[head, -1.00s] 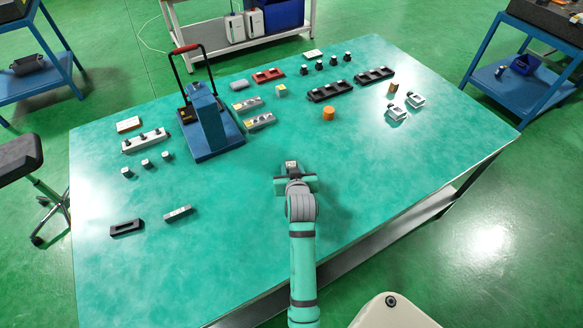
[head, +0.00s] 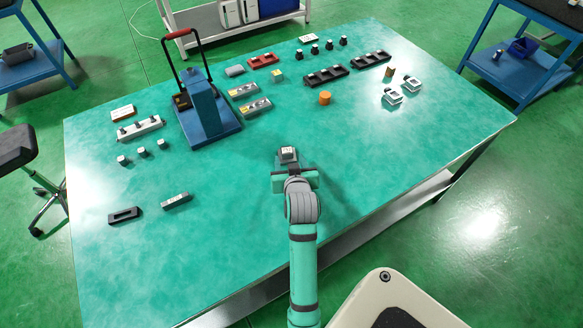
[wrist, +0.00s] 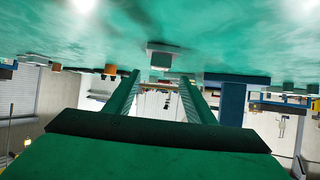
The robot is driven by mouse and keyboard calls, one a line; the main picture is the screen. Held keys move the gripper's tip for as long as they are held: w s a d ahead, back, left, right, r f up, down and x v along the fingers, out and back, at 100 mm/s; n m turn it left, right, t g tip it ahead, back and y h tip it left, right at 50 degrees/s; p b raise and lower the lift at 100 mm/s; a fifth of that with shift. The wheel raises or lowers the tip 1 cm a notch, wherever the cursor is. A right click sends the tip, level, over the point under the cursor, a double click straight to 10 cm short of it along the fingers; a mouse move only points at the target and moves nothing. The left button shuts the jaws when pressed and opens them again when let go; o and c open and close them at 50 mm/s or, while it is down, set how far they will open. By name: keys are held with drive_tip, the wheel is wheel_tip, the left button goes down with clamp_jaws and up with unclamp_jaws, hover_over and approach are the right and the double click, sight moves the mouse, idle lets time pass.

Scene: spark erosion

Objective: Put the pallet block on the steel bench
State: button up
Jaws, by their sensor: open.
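A small grey block with a pale top (head: 288,154), which I take for the pallet block, rests on the large green-topped bench (head: 365,150), which I take for the steel bench. My gripper (head: 289,167) is low over the bench, just on the near side of the block. In the wrist view the picture is upside down. There the block (wrist: 163,55) sits just beyond the open fingertips (wrist: 161,77), roughly centred between them. No finger seems to touch it.
A blue press (head: 207,110) with a red handle stands left of the block. An orange cylinder (head: 325,98), dark trays (head: 327,76) and white fixtures (head: 393,97) lie beyond. A grey bar (head: 176,201) lies at left. The bench around my gripper is clear.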

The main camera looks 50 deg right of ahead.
sight(252, 246)
drive_tip(key=shift+v, duration=2.8)
